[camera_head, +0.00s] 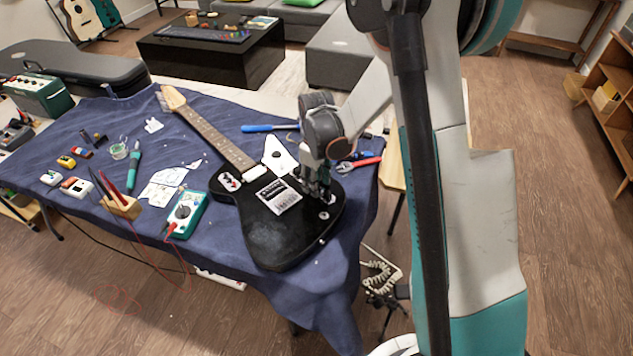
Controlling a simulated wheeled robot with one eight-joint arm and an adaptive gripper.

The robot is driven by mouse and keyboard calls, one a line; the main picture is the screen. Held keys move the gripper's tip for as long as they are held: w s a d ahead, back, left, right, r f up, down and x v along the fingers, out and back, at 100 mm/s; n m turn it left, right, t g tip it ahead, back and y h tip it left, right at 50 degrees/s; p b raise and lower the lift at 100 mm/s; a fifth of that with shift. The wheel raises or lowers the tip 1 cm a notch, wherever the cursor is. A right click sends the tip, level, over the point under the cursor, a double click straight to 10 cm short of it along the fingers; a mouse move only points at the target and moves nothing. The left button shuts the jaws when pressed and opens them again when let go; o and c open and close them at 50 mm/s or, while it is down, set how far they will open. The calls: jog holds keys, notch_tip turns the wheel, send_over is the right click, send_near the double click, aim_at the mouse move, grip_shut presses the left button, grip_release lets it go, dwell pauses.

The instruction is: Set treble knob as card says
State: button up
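A black electric guitar (262,236) lies on the blue cloth of the table, its neck (207,130) pointing to the upper left. A small round knob (324,215) shows near the right edge of the body. My gripper (318,192) points down over the right part of the body, just above that knob. Its fingers are small and dark here, and I cannot tell whether they are open or touch a knob. Any knob under the gripper is hidden.
A teal multimeter (187,214) with red leads lies left of the guitar. Red-handled pliers (358,164) and a blue screwdriver (258,128) lie beyond the body. Paper sheets (163,187) and several small pedals lie further left. My arm covers the right side.

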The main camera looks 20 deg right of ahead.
grip_shut()
jog(key=shift+m, duration=0.8)
grip_release()
jog(key=shift+r, duration=0.15)
